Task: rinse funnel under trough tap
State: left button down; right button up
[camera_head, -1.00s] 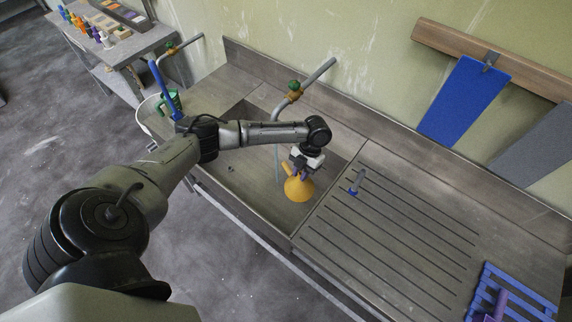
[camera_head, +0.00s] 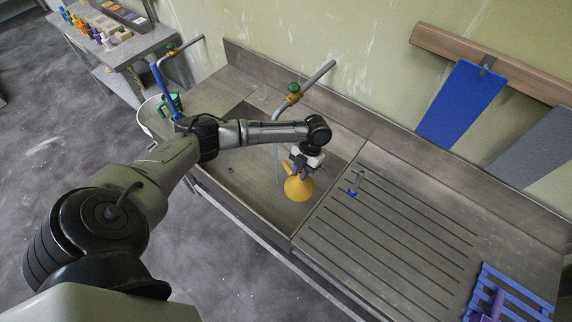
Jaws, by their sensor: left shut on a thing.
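The yellow-orange funnel (camera_head: 299,189) is over the right part of the sink trough (camera_head: 247,185). My left gripper (camera_head: 297,172) is shut on the funnel near its top and holds it with the wide mouth down. The trough tap (camera_head: 293,96) has a green knob and a grey pipe on the back side. A pale vertical stream or tube (camera_head: 277,162) shows below the tap, left of the funnel, apart from it in the picture. My forearm covers part of the trough. My right gripper is out of view.
A grooved drainboard (camera_head: 390,235) lies right of the trough, with a small blue-ended tool (camera_head: 354,184) on it. A blue rack (camera_head: 508,292) is at its right end. A second tap (camera_head: 172,49) stands at the left.

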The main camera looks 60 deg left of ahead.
pick_arm(q)
notch_tip(320, 180, up, 5)
jog(key=p, duration=0.3)
jog(key=shift+f, duration=0.2)
notch_tip(320, 180, up, 7)
jog(key=p, duration=0.6)
